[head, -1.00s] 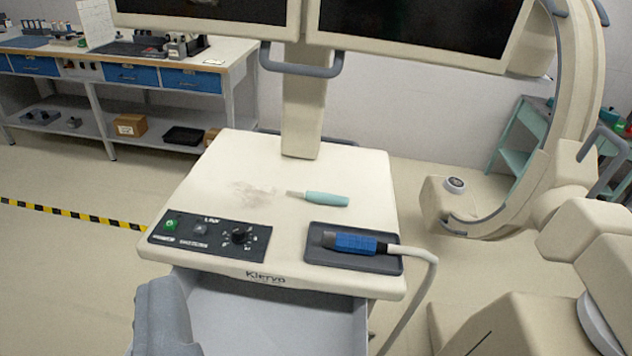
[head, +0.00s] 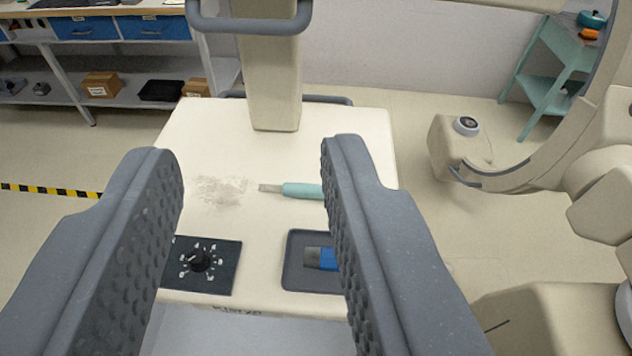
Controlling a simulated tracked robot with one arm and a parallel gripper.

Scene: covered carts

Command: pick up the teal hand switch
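The only teal thing on the cart top (head: 340,135) is a slim handle (head: 302,191) with a pale flat tip pointing left; it looks like a small scraper or brush, and its right end is hidden behind my right finger. A dark-ended blue hand-held piece (head: 321,258) lies in a dark tray (head: 298,272) at the front right, mostly hidden by that finger; its cable is hidden now. No switch that is clearly teal shows. My gripper (head: 248,155) is open and empty, its fingers wide apart in front of the cart top.
A control panel with a black knob (head: 199,260) is at the front left of the cart top. A column (head: 273,85) rises at the back. A large beige arc-shaped machine (head: 540,170) stands right. A grey smudge (head: 220,190) marks the top.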

